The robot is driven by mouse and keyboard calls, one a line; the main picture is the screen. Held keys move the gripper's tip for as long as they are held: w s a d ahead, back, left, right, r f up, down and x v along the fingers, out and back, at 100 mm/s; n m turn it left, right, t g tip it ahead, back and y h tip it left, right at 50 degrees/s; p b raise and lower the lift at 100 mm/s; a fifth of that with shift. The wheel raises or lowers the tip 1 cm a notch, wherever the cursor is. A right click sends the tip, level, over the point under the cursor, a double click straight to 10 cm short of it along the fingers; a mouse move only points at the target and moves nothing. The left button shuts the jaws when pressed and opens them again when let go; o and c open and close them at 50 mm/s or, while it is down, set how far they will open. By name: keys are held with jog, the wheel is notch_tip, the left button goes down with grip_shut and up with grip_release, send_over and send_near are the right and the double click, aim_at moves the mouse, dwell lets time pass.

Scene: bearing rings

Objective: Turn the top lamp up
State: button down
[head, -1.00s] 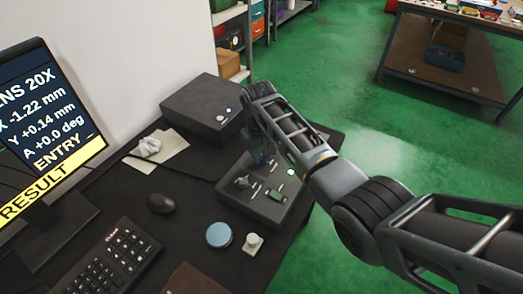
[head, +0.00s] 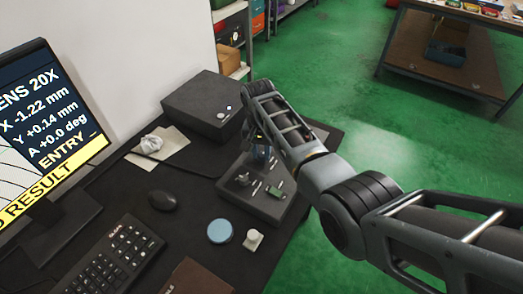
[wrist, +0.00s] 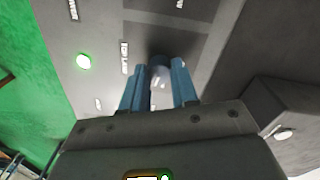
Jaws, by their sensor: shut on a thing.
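The dark control box (head: 268,205) stands on the desk near its right edge, with small knobs, switches and pale labels on top. My gripper (head: 262,155) reaches down over the far part of this box and is mostly hidden behind my arm. In the wrist view, my gripper's two blue fingers (wrist: 158,78) are shut on a small round grey knob (wrist: 159,70) on the panel, one finger on each side. A green light (wrist: 83,61) glows on the panel to the left.
A larger dark box (head: 205,106) stands behind the control box. A mouse (head: 163,200), a keyboard (head: 112,256), a blue round piece (head: 220,231) and a small white piece (head: 253,240) lie on the desk. A monitor (head: 45,130) stands at left. Green floor is open at right.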

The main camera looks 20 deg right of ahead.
aim_at(261, 154)
jog(key=shift+w+r, duration=0.1)
dwell(0.4)
jog(key=c, duration=0.9)
grip_release()
jog(key=shift+o, duration=0.2)
jog(key=shift+a+r, duration=0.1)
jog(key=shift+r, duration=3.75)
